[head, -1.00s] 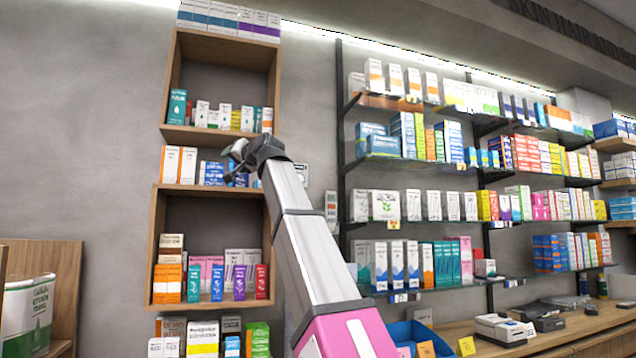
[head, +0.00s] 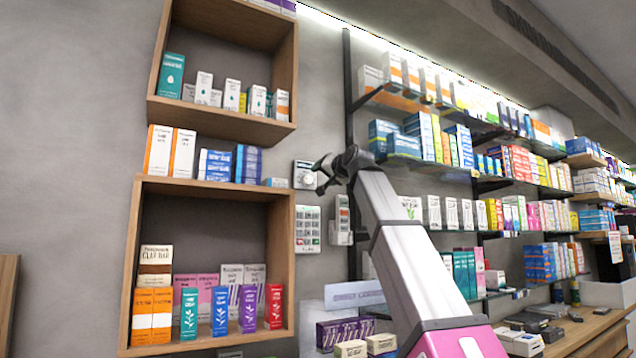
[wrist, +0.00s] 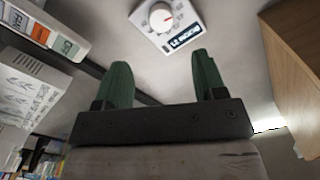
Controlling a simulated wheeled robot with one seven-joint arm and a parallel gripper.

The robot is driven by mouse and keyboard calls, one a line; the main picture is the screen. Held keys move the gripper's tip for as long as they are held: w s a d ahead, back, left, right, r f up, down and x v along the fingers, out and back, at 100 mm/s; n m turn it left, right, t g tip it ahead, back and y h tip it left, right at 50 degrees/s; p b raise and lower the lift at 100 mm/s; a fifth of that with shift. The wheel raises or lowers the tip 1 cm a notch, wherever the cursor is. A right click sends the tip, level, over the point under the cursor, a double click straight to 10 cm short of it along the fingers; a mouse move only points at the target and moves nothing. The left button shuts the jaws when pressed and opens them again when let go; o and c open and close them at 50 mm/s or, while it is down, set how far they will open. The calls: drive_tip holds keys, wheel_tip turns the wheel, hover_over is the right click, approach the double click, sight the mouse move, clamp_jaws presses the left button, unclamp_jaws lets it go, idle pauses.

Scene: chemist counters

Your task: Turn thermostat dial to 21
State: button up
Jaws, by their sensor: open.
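The thermostat is a small white wall box (head: 305,175) with a round dial, mounted right of the wooden shelf boxes in the head view. In the wrist view the thermostat (wrist: 183,36) shows at the top, with a white dial (wrist: 162,18) bearing a red mark and a dark display below it. The numbers are too small to read. My gripper (wrist: 163,75) has two green fingers, open and empty, pointing toward the thermostat but apart from it. In the head view my gripper (head: 325,172) is just right of the thermostat, near the wall.
A white keypad panel (head: 308,229) and a handset-like device (head: 342,220) hang below the thermostat. A wooden shelf box (head: 290,270) stands close on the left, and glass shelves with medicine boxes (head: 405,145) on the right. Bare wall surrounds the thermostat.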

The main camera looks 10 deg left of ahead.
sight(308, 180)
drive_tip(key=x, duration=1)
drive_tip(key=shift+w+a, duration=0.1)
drive_tip(key=shift+a, duration=0.1)
drive_tip(key=c, duration=0.9)
